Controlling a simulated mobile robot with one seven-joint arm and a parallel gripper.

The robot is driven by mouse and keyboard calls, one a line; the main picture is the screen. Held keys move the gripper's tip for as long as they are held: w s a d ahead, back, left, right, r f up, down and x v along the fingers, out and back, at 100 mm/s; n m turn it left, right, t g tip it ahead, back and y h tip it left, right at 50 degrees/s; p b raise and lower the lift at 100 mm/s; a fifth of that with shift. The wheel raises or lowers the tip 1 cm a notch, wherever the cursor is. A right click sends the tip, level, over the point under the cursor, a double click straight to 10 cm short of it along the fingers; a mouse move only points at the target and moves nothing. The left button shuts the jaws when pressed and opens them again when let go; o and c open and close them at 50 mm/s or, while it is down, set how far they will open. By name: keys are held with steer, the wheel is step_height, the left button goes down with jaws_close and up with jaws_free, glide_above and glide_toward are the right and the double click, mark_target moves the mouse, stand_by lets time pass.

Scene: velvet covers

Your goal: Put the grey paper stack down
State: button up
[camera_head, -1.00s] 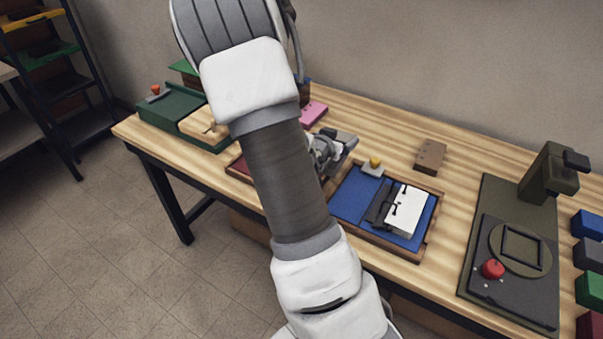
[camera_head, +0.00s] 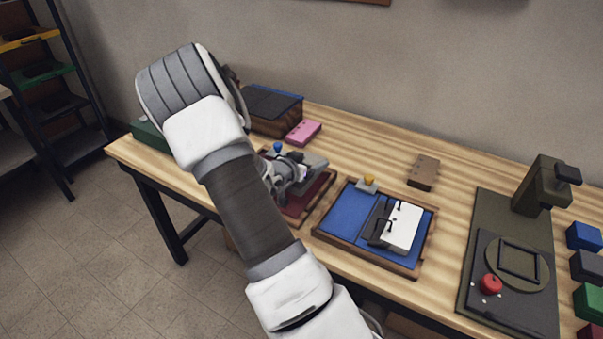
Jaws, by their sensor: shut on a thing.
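My gripper (camera_head: 296,176) is over the dark red tray (camera_head: 322,190), left of the blue tray. It is shut on a flat grey piece, which I take to be the grey paper stack (camera_head: 314,161). The stack's far right part shows beyond the fingers; my arm and gripper hide the rest. I cannot tell whether the stack touches the tray. The red tray has a wooden rim and a blue knob (camera_head: 278,148) at its back; its left part is hidden behind my arm.
The blue tray (camera_head: 346,210) holds a white stack (camera_head: 403,227) with dark clips and has a yellow knob. A pink block (camera_head: 303,132), a brown block (camera_head: 423,172) and a dark box (camera_head: 272,109) stand behind. A green press (camera_head: 512,230) and coloured blocks are at right.

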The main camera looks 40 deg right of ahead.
steer(key=shift+w+a+f, duration=0.25)
steer(key=shift+w+f, duration=0.15)
steer(key=shift+w, duration=0.25)
steer(key=shift+w+a+f, duration=0.25)
steer(key=shift+w+f, duration=0.15)
steer(key=shift+w, duration=0.2)
steer(key=shift+f, duration=1.75)
steer(key=shift+b, duration=0.3)
steer(key=shift+f, duration=0.25)
steer(key=o, duration=1.3)
steer(key=shift+s, duration=0.1)
